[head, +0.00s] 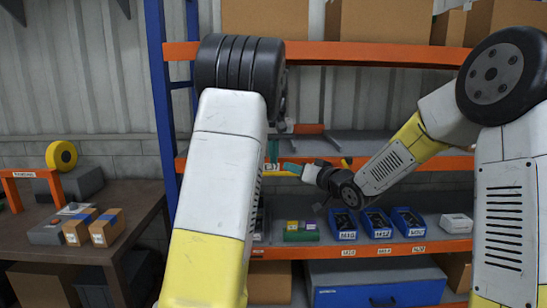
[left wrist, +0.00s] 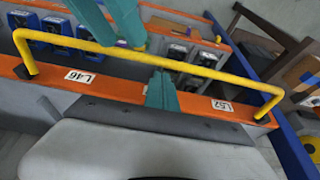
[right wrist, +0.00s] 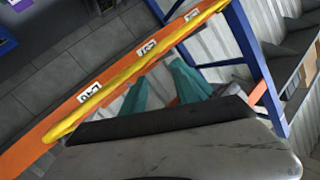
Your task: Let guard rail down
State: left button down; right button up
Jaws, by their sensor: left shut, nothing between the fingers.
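The guard rail is a yellow bar with bent ends, seen in the left wrist view (left wrist: 200,68) fixed to an orange shelf beam. It runs along the beam in the right wrist view (right wrist: 120,82). In the head view only small parts of the rail (head: 283,173) show beside the grippers. My left gripper (left wrist: 160,75) is shut and empty, its teal tips close to the rail; contact is unclear. It points down in the head view (head: 273,152). My right gripper (right wrist: 163,78) is open, its teal fingers apart near the rail; whether they straddle it is unclear.
The labelled orange beam (left wrist: 135,93) lies along the rail. Blue bins (head: 377,223) stand on the lower shelf. A blue post (head: 162,90) rises at the rack's left end. A workbench (head: 135,195) with boxes stands at the left.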

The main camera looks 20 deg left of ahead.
jog(key=s+d+r+m+h, duration=0.15)
jog(key=s+d+h, duration=0.3)
jog(key=d, duration=0.55)
jog(key=s+d+r+m+h, duration=0.15)
jog(key=s+d+h, duration=0.3)
jog(key=d, duration=0.55)
pick_arm(q)
jog(key=shift+w+r, duration=0.1)
jog(key=shift+r, duration=0.1)
pick_arm(e)
jog(key=s+d+f+g, duration=0.1)
jog(key=s+d, duration=0.3)
jog(key=s, duration=0.7)
jog(key=s+d+f+g, duration=0.2)
jog(key=s+d+g, duration=0.2)
jog(key=s, duration=0.8)
jog(key=shift+f+m+h, duration=0.25)
jog(key=shift+m+h, duration=0.15)
pick_arm(q)
jog(key=shift+r, duration=0.1)
pick_arm(e)
jog(key=shift+s, duration=0.1)
